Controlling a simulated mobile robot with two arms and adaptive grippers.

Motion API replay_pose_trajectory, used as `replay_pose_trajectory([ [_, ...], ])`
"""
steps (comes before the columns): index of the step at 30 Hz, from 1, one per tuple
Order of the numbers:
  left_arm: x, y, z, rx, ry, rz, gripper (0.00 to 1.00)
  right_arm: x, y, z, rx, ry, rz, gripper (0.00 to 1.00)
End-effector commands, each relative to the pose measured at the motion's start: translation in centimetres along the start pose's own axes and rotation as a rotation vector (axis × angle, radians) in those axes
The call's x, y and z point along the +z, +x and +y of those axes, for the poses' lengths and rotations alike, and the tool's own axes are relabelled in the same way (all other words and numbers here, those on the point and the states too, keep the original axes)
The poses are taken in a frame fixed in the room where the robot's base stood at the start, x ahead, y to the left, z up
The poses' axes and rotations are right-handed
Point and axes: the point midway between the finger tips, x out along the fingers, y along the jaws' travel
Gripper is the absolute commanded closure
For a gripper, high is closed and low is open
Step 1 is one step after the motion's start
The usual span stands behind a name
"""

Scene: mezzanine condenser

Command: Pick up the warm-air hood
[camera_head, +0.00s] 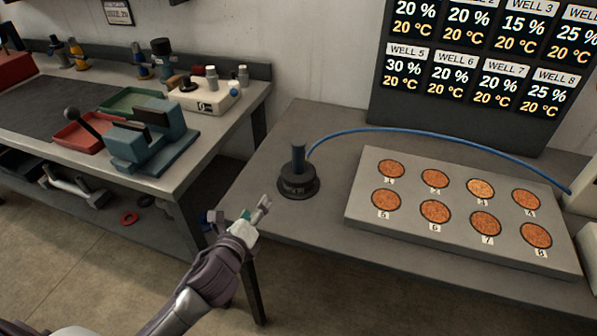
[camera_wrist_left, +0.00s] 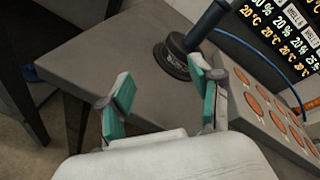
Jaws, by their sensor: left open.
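The warm-air hood (camera_head: 297,182) is a dark round base with an upright blue-grey handle, standing on the grey table left of the well plate. A blue hose (camera_head: 430,134) runs from it to the right. In the left wrist view the hood (camera_wrist_left: 178,57) stands beyond the fingers, toward the right one. My left gripper (camera_head: 255,208) is at the table's front left edge, just left of and in front of the hood, apart from it. It also shows in the left wrist view (camera_wrist_left: 165,100), with its teal-padded fingers spread and nothing between them. My right gripper is not seen.
A grey plate (camera_head: 355,222) with numbered round orange wells lies on the right of the table. A dark display board (camera_head: 450,115) stands behind it. A workbench (camera_head: 225,125) at left holds a teal vise (camera_head: 150,140) and trays. A gap separates bench and table.

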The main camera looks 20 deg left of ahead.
Motion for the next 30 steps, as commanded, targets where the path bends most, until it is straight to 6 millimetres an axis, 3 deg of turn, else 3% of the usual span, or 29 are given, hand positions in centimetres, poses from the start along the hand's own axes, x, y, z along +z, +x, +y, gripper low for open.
replay_pose_trajectory([
  [6,1.3,2.5,-3.2,-0.205,0.516,-0.06,0.36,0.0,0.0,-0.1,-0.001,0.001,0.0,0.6],
  [12,1.5,3.7,-5.0,-0.319,0.828,-0.11,0.36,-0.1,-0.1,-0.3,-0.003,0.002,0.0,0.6],
  [24,1.3,10.2,-7.5,-0.328,0.855,-0.117,0.36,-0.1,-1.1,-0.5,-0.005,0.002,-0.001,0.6],
  [30,1.2,11.7,-8.0,-0.327,0.854,-0.115,0.36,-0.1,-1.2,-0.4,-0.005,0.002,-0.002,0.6],
])
